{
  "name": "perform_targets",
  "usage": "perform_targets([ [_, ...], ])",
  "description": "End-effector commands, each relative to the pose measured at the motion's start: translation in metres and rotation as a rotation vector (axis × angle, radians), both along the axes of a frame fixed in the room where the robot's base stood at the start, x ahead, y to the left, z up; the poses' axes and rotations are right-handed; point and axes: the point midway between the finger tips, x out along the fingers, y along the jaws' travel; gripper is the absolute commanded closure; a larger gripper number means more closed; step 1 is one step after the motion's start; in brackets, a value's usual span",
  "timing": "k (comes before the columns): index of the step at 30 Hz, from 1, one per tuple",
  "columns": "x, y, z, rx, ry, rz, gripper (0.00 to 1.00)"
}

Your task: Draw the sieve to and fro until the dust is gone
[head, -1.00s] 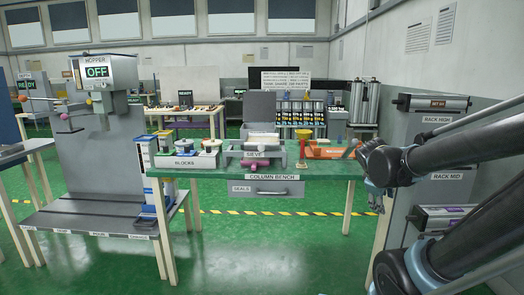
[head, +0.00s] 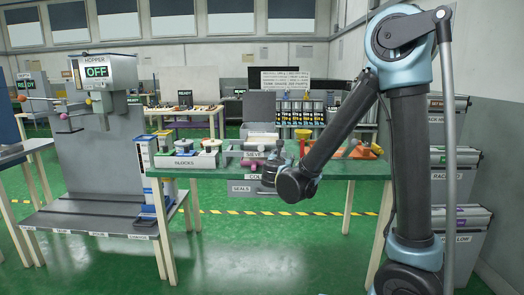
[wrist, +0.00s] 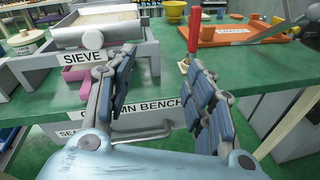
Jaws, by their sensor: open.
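The sieve (wrist: 112,14) is a grey framed tray with a tan layer in it, on the green bench; whether that layer is dust I cannot tell. A pale round knob (wrist: 92,39) is on its near side, above the SIEVE label. In the head view the sieve (head: 262,138) shows at the bench's middle, its lower part partly behind my arm. My gripper (wrist: 160,58) is open and empty, in front of the bench's near edge, right of the knob and apart from it.
A pink piece (wrist: 88,74) lies under the sieve stand. An orange tray (wrist: 225,35) is at the right. The blocks rack (head: 190,160) is left of the sieve. The SEALS drawer handle (wrist: 140,134) is below.

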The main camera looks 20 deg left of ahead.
Motion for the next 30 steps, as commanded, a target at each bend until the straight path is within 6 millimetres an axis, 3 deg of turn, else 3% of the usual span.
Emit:
perform_targets([
  [1, -0.007, 0.024, -0.002, -0.050, -0.034, 0.045, 0.51],
  [6, -0.026, 0.071, -0.004, -0.180, -0.126, 0.138, 0.51],
  [13, -0.030, 0.091, -0.005, -0.235, -0.166, 0.173, 0.51],
  [17, -0.015, 0.094, -0.005, -0.235, -0.166, 0.171, 0.51],
  [30, 0.060, 0.111, -0.005, -0.233, -0.164, 0.170, 0.51],
])
